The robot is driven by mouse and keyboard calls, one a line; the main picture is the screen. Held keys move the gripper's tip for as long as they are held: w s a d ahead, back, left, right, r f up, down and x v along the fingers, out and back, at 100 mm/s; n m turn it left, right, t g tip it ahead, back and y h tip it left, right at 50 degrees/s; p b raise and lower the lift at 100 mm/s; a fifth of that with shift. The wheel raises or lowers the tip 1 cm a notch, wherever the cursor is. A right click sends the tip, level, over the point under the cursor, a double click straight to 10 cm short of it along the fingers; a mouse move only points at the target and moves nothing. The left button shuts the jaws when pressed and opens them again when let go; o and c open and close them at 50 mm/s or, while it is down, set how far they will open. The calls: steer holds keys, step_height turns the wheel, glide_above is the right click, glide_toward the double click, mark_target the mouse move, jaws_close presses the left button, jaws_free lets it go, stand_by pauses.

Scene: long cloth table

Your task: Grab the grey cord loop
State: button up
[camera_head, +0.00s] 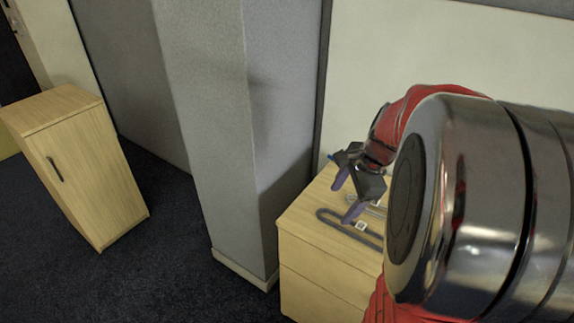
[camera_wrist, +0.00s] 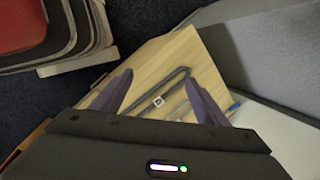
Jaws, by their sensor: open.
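The grey cord loop (camera_head: 345,228) lies on top of a light wooden drawer cabinet (camera_head: 312,247), partly hidden behind my arm in the head view. In the wrist view the loop (camera_wrist: 180,75) is a long dark grey band with rounded ends. A small white tag with a dark mark (camera_wrist: 158,101) shows at it. My gripper (camera_head: 348,196) is open, with its purple fingers above the cabinet top near the loop. In the wrist view the loop shows between and beyond the open fingers (camera_wrist: 160,98). Nothing is between the fingers that I can see gripped.
A blue pen-like item (camera_wrist: 234,106) and a thin pale item (camera_wrist: 178,112) lie beside the loop. A grey partition (camera_head: 215,120) stands left of the cabinet, and a pale panel (camera_head: 400,50) stands behind it. Another wooden cabinet (camera_head: 90,170) stands at left on dark carpet.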

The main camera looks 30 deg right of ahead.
steer(key=s+d+f+m, duration=0.2)
steer(key=d+f+m, duration=0.1)
steer(key=d, duration=0.4)
steer(key=s+d+f+m, duration=0.2)
steer(key=d+f+m, duration=0.2)
steer(key=d+m, duration=0.2)
steer(key=shift+d+m+t+y, duration=0.3)
steer(key=shift+d+t+y, duration=0.1)
steer(key=shift+d, duration=0.05)
steer(key=shift+f, duration=0.1)
glide_toward(357, 233)
steer(key=shift+w+a+f, duration=0.2)
steer(key=shift+f, duration=0.2)
steer(key=shift+x, duration=2.6)
steer(key=shift+d, duration=0.1)
